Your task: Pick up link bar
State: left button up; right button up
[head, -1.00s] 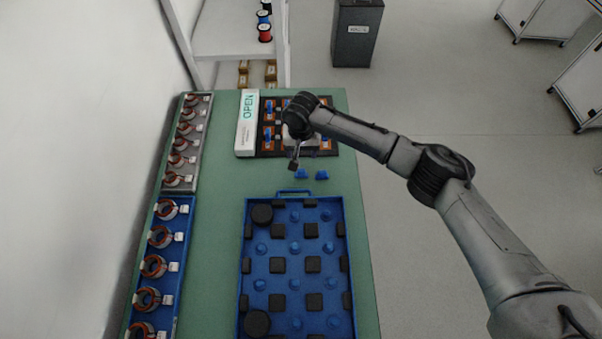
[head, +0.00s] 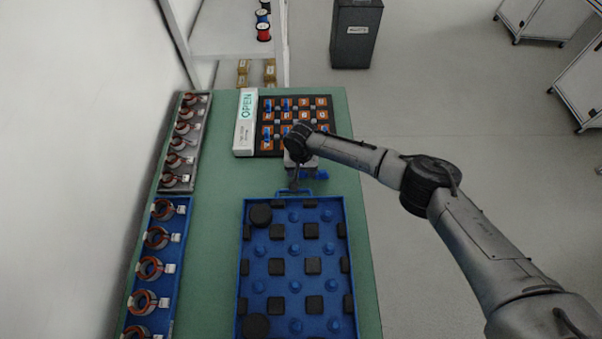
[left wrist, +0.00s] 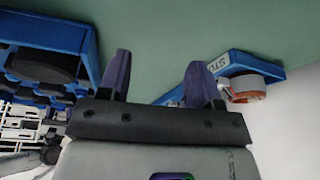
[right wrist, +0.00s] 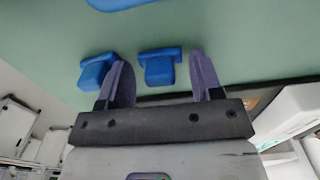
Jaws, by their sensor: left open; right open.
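No part in view is plainly marked as the link bar. Two blue T-shaped pieces lie on the green table. In the right wrist view, one blue piece (right wrist: 160,70) shows between the fingertips of my right gripper (right wrist: 159,62), and the other blue piece (right wrist: 96,70) is beside the left finger. In the head view, my right gripper (head: 294,186) points down just behind the blue tray, and one blue piece (head: 322,175) shows beside it. Contact cannot be told. The right gripper is open and empty. My left gripper (left wrist: 159,62) is open and empty above the table.
Stator racks (head: 185,215) line the left edge.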

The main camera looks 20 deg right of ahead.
jog(key=shift+f, duration=0.1)
jog(key=c, duration=1)
